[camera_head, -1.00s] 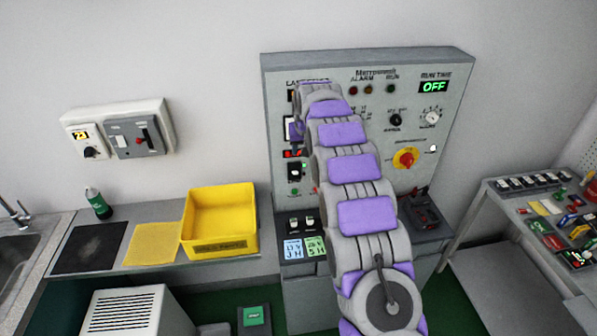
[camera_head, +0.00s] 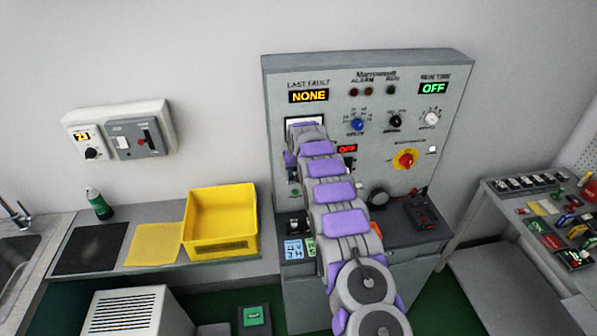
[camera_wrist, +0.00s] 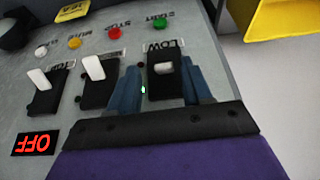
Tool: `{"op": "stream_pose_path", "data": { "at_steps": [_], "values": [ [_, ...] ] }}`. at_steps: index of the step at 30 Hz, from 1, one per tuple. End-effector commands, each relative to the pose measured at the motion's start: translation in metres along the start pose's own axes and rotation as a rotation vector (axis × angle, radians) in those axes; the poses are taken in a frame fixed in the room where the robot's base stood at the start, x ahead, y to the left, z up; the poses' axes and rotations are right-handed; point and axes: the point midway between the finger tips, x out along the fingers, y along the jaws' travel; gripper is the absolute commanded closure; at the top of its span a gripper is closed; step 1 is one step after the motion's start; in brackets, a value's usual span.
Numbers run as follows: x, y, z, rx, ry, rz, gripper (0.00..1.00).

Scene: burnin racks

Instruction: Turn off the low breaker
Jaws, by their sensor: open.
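In the wrist view, the breaker labelled LOW (camera_wrist: 163,86) is a black switch with a short white lever. The lever looks foreshortened, and I cannot tell its position for sure. My gripper (camera_wrist: 160,68) is open, with one blue finger on each side of this breaker. I cannot tell whether the fingers touch it. In the head view, my purple and grey arm reaches the left part of the grey control panel (camera_head: 440,110) and hides the breaker and my fingertips.
Two similar switches (camera_wrist: 96,80) with longer white levers sit beside the LOW breaker, near a red OFF display (camera_wrist: 34,143). Coloured buttons (camera_wrist: 114,32) line the panel's far edge. A yellow bin (camera_head: 219,245) stands on the left bench. A wall switch box (camera_head: 140,137) hangs further left.

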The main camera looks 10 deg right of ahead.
Motion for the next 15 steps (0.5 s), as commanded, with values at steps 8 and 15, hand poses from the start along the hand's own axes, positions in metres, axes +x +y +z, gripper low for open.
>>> {"op": "stream_pose_path", "data": {
  "at_steps": [8,15],
  "values": [
    [0.0078,0.0036,0.0010,0.002,0.001,-0.004,0.51],
    [0.0079,0.0080,0.0005,0.004,0.001,-0.008,0.54]
  ]
}}
